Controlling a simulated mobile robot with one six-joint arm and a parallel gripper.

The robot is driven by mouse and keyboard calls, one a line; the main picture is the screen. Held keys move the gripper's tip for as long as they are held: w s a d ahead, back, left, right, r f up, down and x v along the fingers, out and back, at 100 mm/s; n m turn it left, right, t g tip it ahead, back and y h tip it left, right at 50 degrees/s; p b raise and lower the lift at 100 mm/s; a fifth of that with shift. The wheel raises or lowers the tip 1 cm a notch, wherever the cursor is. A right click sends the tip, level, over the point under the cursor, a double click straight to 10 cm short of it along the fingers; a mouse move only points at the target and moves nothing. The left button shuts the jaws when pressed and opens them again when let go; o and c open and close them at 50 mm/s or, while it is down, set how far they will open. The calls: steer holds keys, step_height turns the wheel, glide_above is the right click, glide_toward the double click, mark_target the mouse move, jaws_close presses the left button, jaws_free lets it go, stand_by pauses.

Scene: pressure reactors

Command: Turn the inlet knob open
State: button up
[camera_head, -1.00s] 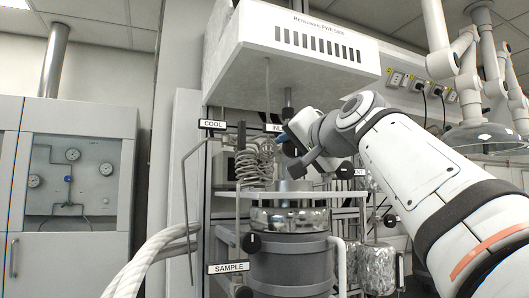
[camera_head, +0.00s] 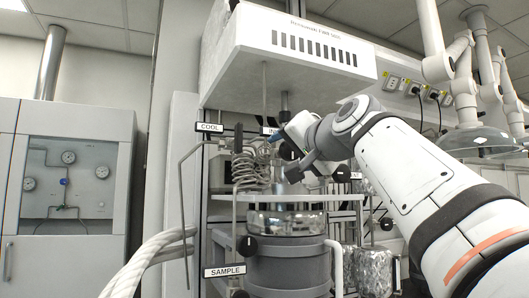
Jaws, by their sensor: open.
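The inlet label (camera_head: 268,131) shows only its first letters beside my gripper; the rest is covered. The inlet knob cannot be made out and seems hidden behind my gripper. My gripper (camera_head: 283,147) is at the top of the reactor, just right of the metal coil and below the label. Its jaws are open but small and partly hidden by the wrist.
A cool label (camera_head: 210,128) is at the upper left, and a sample label (camera_head: 225,271) at the lower left. The coil (camera_head: 247,170) and white housing (camera_head: 290,45) crowd the space.

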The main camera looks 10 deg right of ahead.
steer(key=shift+s, duration=0.1)
steer(key=b+v, duration=0.1)
steer(key=v, duration=0.6)
steer(key=shift+s, duration=0.3)
steer(key=shift+w+d, duration=0.1)
